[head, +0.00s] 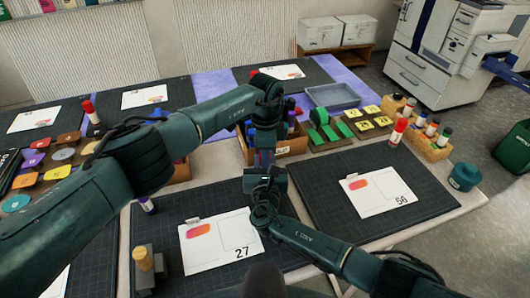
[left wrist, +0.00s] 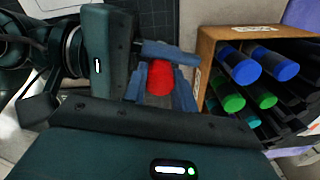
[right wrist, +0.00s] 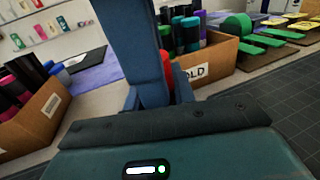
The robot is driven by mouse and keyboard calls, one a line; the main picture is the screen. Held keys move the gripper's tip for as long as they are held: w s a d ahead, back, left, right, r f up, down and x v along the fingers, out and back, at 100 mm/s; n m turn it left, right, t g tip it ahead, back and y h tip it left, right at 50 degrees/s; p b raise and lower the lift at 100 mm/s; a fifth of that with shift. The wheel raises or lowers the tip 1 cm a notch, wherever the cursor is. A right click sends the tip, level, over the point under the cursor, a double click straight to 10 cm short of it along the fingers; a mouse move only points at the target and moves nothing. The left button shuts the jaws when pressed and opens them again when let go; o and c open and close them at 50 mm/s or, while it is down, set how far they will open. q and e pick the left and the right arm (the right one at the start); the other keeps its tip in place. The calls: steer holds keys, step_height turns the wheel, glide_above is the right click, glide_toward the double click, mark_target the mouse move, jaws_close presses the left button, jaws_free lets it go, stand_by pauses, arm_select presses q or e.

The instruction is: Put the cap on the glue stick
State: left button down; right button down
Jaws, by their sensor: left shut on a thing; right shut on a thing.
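My right gripper (head: 265,172) comes up from below and meets the left one, fingertips close together. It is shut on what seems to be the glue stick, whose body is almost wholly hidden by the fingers. A bit of red (right wrist: 167,68) shows behind the blue fingers in the right wrist view. I cannot tell whether cap and stick touch.
A cardboard box (right wrist: 210,62) of capped markers stands close behind the grippers. A wooden block (head: 430,147) with several markers and a teal pot (head: 464,177) stand at right. Dark mats with cards 27 (head: 220,258) and 56 (head: 380,205) lie in front.

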arm_select(q)
steer(key=c, duration=1.5)
jaws_free()
steer(key=shift+a+f, duration=0.25)
steer(key=shift+f, duration=0.2)
arm_select(e)
steer(key=shift+a+r, duration=0.2)
steer(key=shift+a, duration=0.05)
arm_select(q)
steer(key=shift+o, duration=0.2)
steer(key=shift+w, duration=0.1)
steer(key=shift+d, duration=0.1)
arm_select(e)
steer(key=shift+f, duration=0.1)
arm_select(q)
steer(key=shift+d+r, duration=0.1)
steer(key=shift+r, duration=0.1)
arm_select(e)
steer(key=shift+d, duration=0.15)
arm_select(q)
steer(key=shift+r, duration=2.05)
